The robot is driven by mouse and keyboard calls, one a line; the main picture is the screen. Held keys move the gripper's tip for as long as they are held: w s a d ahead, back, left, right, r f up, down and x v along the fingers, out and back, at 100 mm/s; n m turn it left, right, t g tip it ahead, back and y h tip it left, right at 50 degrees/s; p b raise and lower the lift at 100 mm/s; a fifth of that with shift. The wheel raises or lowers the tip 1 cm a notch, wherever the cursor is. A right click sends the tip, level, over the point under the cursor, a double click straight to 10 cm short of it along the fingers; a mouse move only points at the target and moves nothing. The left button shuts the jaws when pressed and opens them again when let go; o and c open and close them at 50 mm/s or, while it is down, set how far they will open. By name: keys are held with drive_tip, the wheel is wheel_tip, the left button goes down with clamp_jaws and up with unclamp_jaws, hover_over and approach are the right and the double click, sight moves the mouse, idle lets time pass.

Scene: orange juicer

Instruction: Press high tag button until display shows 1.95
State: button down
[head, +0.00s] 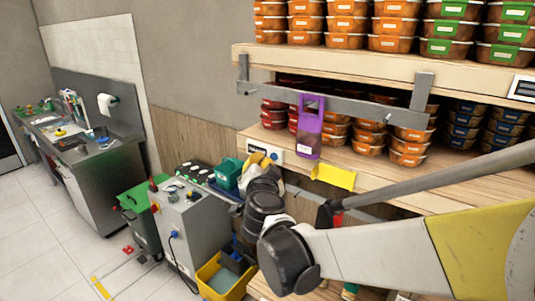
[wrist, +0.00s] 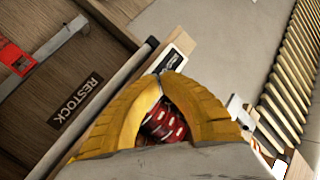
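A price tag with a small dark display (head: 522,88) is on the upper shelf edge at the far right of the head view. Another white tag (head: 264,152) with a dark display is on the left end of the lower shelf edge. The digits on both are too small to read. My gripper (head: 264,157) is right beside the lower tag, its yellow fingers partly over it. In the wrist view, the fingertips (wrist: 161,80) meet and hold nothing. A tag with a dark display (wrist: 172,59) shows just past them; I cannot tell whether they touch it.
Red tubs (wrist: 166,124) show between my fingers. A purple holder (head: 310,125) hangs from the rail, and a yellow card (head: 333,177) is on the lower shelf edge. A grey machine (head: 190,228) stands below left.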

drive_tip(key=shift+w+d, duration=0.25)
drive_tip(key=shift+w, duration=0.15)
drive_tip(key=shift+w+d+b, duration=0.3)
idle(0.9)
idle(0.3)
drive_tip(key=shift+s+a, duration=0.55)
drive_tip(key=shift+s, duration=0.15)
drive_tip(key=shift+s+a, duration=0.8)
drive_tip(key=shift+s, duration=0.2)
drive_tip(key=shift+s+a, duration=0.75)
drive_tip(key=shift+s, duration=0.2)
